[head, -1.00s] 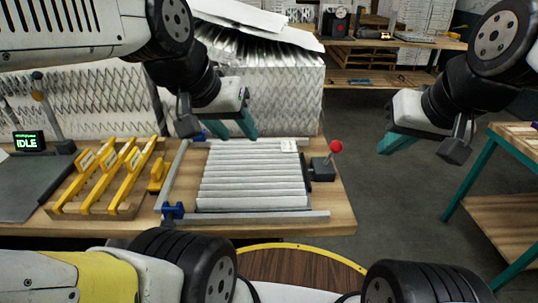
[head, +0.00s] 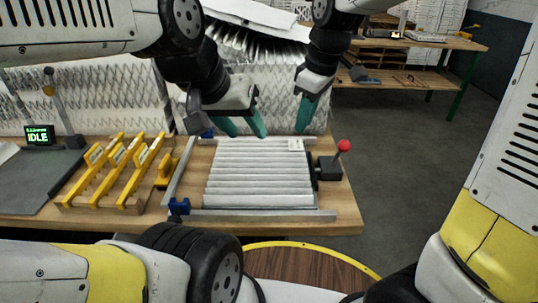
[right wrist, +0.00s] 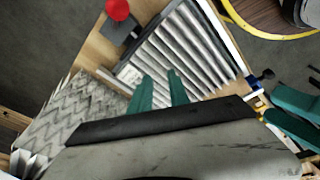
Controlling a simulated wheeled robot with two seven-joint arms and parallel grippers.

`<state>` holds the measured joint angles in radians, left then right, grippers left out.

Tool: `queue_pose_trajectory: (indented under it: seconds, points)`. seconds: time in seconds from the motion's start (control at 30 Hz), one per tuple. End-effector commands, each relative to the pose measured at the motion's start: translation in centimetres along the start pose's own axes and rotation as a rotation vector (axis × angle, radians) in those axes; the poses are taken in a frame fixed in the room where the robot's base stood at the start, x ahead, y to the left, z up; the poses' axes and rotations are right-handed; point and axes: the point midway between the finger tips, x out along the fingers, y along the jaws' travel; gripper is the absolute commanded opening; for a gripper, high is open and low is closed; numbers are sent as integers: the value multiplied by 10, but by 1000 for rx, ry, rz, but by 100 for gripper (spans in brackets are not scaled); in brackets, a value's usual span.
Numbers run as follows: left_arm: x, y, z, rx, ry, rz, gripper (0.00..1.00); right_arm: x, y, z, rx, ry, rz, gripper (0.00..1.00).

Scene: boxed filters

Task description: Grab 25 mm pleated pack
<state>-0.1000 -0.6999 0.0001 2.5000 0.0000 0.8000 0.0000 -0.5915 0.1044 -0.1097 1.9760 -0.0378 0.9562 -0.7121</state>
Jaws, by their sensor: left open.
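The white pleated pack (head: 258,178) lies flat in a fixture on the wooden bench, pleats running left to right, with a small label at its far right corner. It also shows in the right wrist view (right wrist: 190,45). My left gripper (head: 243,124) is open and empty above the far edge of the pack, left of centre. My right gripper (head: 307,112) is above the far right corner. In the right wrist view its teal fingers (right wrist: 159,90) stand apart, with nothing between them, near the labelled end. Neither gripper visibly touches the pack.
Metal rails (head: 262,215) with blue clamps (head: 179,206) frame the pack. A red-knobbed lever (head: 343,147) stands at its right. A yellow rack (head: 118,172) and a screen reading IDLE (head: 39,135) are to the left. Large zigzag-sided filters (head: 108,95) stand behind.

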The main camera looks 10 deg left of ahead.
Motion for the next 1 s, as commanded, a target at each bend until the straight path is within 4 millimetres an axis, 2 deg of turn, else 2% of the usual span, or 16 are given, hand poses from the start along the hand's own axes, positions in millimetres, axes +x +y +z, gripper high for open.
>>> queue_pose_trajectory:
  seconds: [0.03,0.1,0.2,0.33,0.5,0.77,1.0]
  points:
    - [0,0,0,0,0,0,45,18,-4,-21,-96,-35,-21,22]
    - [0,0,0,0,0,0,45,40,-10,-45,-224,-76,-44,22]
    - [0,0,0,0,0,0,45,67,-20,-72,-376,-125,-69,22]
    - [0,0,0,0,0,0,45,90,-30,-92,-506,-166,-91,22]
    - [0,0,0,0,0,0,45,106,-35,-99,-563,-185,-102,22]
    - [0,0,0,0,0,0,45,134,-36,-91,-562,-186,-103,22]
    - [0,0,0,0,0,0,45,167,-36,-82,-560,-185,-103,22]
